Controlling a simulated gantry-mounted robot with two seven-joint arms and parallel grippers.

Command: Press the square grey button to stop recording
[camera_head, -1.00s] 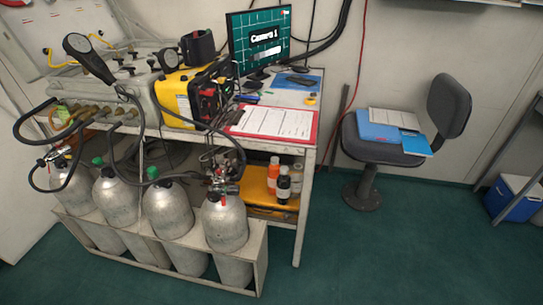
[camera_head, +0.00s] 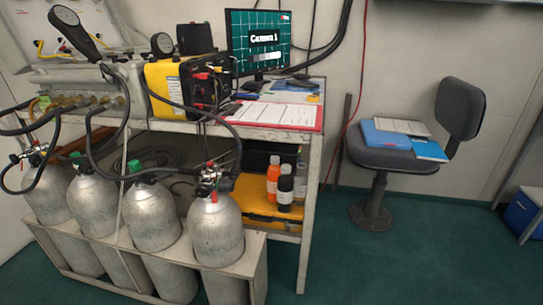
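No square grey button can be made out in this view. A yellow and black unit (camera_head: 166,88) stands on the bench, with cables and small red and dark fittings on its dark front; details there are too small to tell. A monitor (camera_head: 258,42) behind it shows a green screen with a label and a pale bar below it. A grey panel with gauges and hoses (camera_head: 85,83) stands to the left of the yellow unit. Neither of my grippers is in view.
Several grey gas cylinders (camera_head: 153,212) stand in a rack (camera_head: 262,262) before the bench, with black hoses looping above. A red clipboard (camera_head: 275,114) lies on the bench. An office chair (camera_head: 392,158) holding papers stands right. The green floor between is clear.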

